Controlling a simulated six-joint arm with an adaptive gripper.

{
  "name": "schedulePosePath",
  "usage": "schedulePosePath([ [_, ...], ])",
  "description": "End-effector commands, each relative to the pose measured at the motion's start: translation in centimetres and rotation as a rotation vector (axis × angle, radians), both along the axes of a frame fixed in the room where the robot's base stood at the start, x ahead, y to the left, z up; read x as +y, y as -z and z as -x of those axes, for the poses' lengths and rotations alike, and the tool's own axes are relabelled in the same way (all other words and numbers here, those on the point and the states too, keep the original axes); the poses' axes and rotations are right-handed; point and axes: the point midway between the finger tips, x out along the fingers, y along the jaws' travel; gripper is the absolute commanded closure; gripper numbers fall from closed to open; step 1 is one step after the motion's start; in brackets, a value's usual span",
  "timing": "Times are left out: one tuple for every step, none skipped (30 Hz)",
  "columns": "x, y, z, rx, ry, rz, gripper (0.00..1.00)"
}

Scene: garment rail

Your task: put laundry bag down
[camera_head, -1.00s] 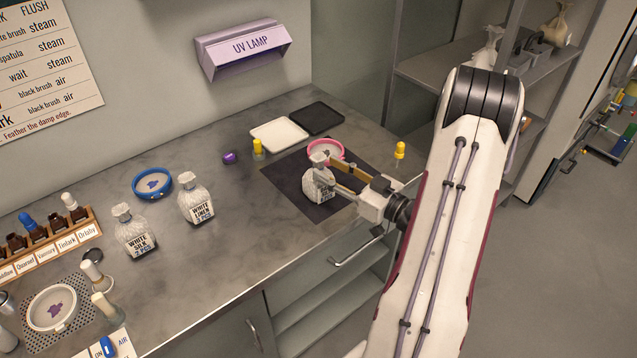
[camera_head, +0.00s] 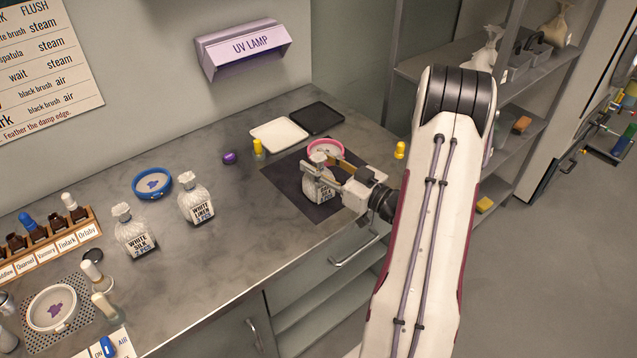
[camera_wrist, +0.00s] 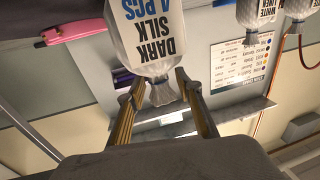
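In the wrist view, which is upside down, the bag (camera_wrist: 147,30) reads "DARK SILK 4 PCS". My gripper (camera_head: 321,164) is at the bag's neck from the right. In the wrist view my gripper (camera_wrist: 160,86) has its two fingers apart, one on each side of the gathered neck, with a gap showing beside it. The bag's base seems to rest on the mat.
A pink-rimmed hoop (camera_head: 326,150) lies close behind the bag, and a yellow-capped bottle (camera_head: 400,150) stands right of it. White (camera_head: 279,134) and black (camera_head: 317,118) trays lie behind. White linen (camera_head: 195,199) and white silk (camera_head: 132,230) bags stand left.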

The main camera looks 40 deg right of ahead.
Motion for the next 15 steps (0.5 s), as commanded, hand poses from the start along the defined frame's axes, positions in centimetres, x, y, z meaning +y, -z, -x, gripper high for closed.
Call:
schedulePosePath([
  [0.00,0.00,0.00,0.000,0.000,0.000,0.65],
  [0.00,0.00,0.00,0.000,0.000,0.000,0.70],
  [0.00,0.00,0.01,0.000,0.000,0.000,0.81],
  [0.00,0.00,0.01,0.000,0.000,0.000,0.88],
  [0.00,0.00,0.01,0.000,0.000,0.000,0.96],
  [0.00,0.00,0.01,0.000,0.000,0.000,1.00],
  [0.00,0.00,0.01,0.000,0.000,0.000,1.00],
  [0.00,0.00,0.01,0.000,0.000,0.000,1.00],
  [-0.01,-0.05,0.00,-0.001,0.000,0.001,1.00],
  [-0.01,-0.05,0.00,-0.001,0.000,0.001,1.00],
  [-0.01,-0.05,0.00,-0.001,0.000,0.001,1.00],
  [-0.01,-0.05,0.00,-0.001,0.000,0.001,1.00],
  [-0.01,-0.05,0.00,-0.001,0.000,0.001,1.00],
  [-0.01,-0.05,0.00,-0.001,0.000,0.001,1.00],
  [-0.01,-0.06,0.00,-0.001,0.000,0.001,1.00],
])
